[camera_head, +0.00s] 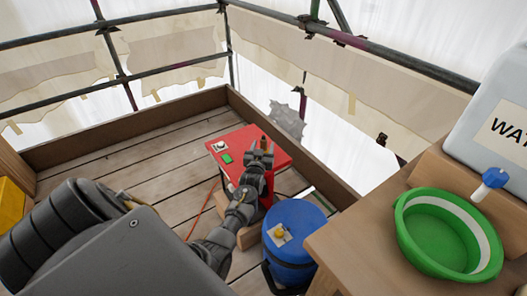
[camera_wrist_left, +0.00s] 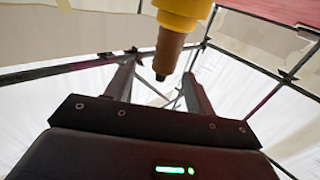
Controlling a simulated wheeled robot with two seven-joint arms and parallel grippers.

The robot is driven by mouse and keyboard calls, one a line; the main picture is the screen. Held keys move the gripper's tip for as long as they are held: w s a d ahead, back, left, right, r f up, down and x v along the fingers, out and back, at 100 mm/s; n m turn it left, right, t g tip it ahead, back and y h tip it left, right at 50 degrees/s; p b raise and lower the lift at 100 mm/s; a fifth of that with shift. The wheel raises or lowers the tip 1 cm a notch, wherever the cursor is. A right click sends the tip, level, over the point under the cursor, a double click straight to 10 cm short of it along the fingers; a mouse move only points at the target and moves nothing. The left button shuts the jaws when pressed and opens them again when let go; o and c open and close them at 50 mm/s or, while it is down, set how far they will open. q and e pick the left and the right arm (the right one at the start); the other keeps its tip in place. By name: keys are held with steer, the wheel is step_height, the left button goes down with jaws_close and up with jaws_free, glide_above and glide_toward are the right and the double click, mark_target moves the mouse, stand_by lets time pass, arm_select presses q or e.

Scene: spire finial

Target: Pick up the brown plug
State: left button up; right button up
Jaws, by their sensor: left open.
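The brown plug (camera_head: 263,143) shows as a small brown piece at my left gripper's fingertips, over the red box (camera_head: 278,156). In the left wrist view the brown plug (camera_wrist_left: 169,52) has a yellow collar above it and a dark tip, and it crosses the space between the two fingers. My left gripper (camera_head: 259,153) is open around or just beside the plug; I cannot tell whether a finger touches it. Its fingers also show in the left wrist view (camera_wrist_left: 160,78). My right gripper is not in view.
The red box has a green button (camera_head: 227,158) and a white dial. A blue barrel (camera_head: 296,217) stands close to my left arm. A wooden bench (camera_head: 357,240) at right holds a green basin (camera_head: 407,232) and a water container (camera_head: 490,105). Low boards edge the plank floor.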

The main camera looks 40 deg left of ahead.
mark_target(263, 142)
arm_select(q)
steer(key=x, duration=0.4)
steer(key=shift+a, duration=0.3)
steer(key=shift+r, duration=0.1)
jaws_close()
